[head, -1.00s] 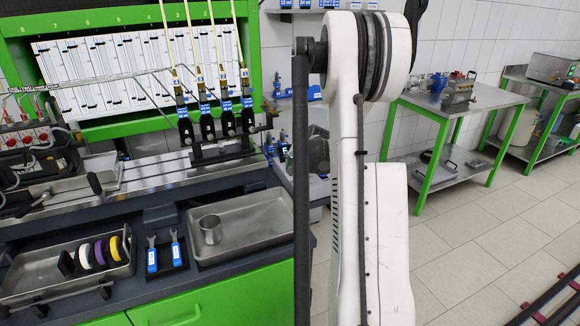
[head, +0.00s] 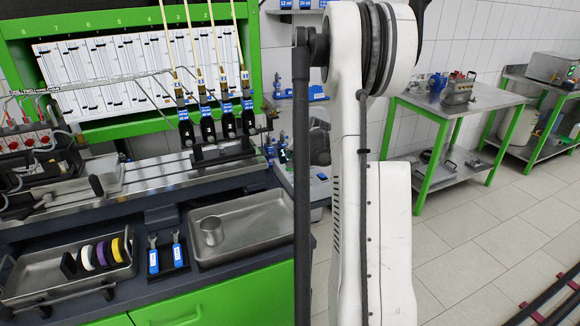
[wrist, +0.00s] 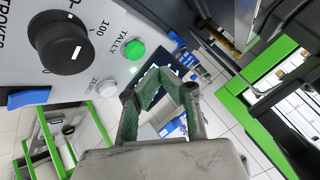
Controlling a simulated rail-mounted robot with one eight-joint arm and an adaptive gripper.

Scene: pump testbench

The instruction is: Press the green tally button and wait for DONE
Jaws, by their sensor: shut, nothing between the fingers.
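The green tally button (wrist: 134,49) shows in the wrist view on a light panel, beside the printed word TALLY. My gripper (wrist: 160,86) is shut and empty, below and to the right of the button in that picture. I see no contact between the fingers and the button. A dark screen shows partly behind the fingers, and I cannot read DONE on it. In the head view my arm hides the gripper, and I cannot make out the button.
A large black knob (wrist: 58,42) and a pale ZERO button (wrist: 107,88) share the panel. In the head view, a metal tray (head: 268,238) and a rack of colored rings (head: 103,254) lie on the bench. A side table (head: 428,107) stands behind my arm.

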